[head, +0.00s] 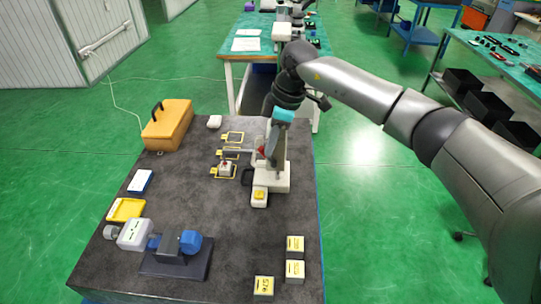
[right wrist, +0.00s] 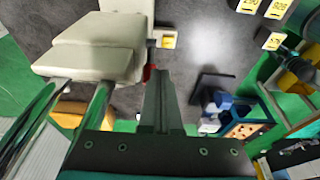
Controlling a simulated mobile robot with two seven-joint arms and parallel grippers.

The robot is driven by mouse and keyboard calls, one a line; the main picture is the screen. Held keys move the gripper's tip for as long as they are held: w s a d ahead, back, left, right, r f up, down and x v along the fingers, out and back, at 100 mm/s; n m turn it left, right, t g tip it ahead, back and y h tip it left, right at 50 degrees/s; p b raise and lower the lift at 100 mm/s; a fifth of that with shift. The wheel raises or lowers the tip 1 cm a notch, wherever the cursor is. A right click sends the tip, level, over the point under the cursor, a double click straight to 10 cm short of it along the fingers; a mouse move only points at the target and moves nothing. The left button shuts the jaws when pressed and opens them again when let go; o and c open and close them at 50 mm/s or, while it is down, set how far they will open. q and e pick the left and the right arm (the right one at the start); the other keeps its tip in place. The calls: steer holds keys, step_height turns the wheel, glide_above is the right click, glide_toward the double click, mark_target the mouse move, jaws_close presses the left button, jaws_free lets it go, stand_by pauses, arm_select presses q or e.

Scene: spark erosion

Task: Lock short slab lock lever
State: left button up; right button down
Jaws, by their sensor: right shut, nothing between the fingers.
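A white stand (head: 272,178) with an upright column stands on the dark table, right of its middle. A small red part (head: 261,151), which may be the lock lever, shows at its left side. In the right wrist view the stand's pale blocks (right wrist: 95,45) fill the upper left, and the red part (right wrist: 148,73) shows at their edge. My right gripper (head: 269,150) is at the column, close to the red part; its shut, empty fingers (right wrist: 160,85) point just beside it. Whether they touch cannot be told. My left gripper is not in view.
Yellow-framed spots (head: 224,171) lie left of the stand, one holding a small white piece. An orange case (head: 167,125), a blue-and-grey vise (head: 182,250) and small yellow-topped blocks (head: 294,270) are on the table (head: 240,235). The table's right edge is close to the stand.

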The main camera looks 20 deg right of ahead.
steer(key=shift+a, duration=0.1)
steer(key=shift+w+a+f, duration=0.45)
steer(key=shift+a+f, duration=0.05)
steer(key=shift+a, duration=0.3)
steer(key=shift+w+a+f+b, duration=0.2)
steer(key=shift+a+f+b, duration=0.15)
steer(key=shift+f+b, duration=0.1)
step_height(320, 180, up, 6)
steer(key=p, duration=0.6)
glide_above(259, 150)
steer(key=shift+s+a+r, duration=0.1)
steer(key=shift+s, duration=0.1)
stand_by(0.3)
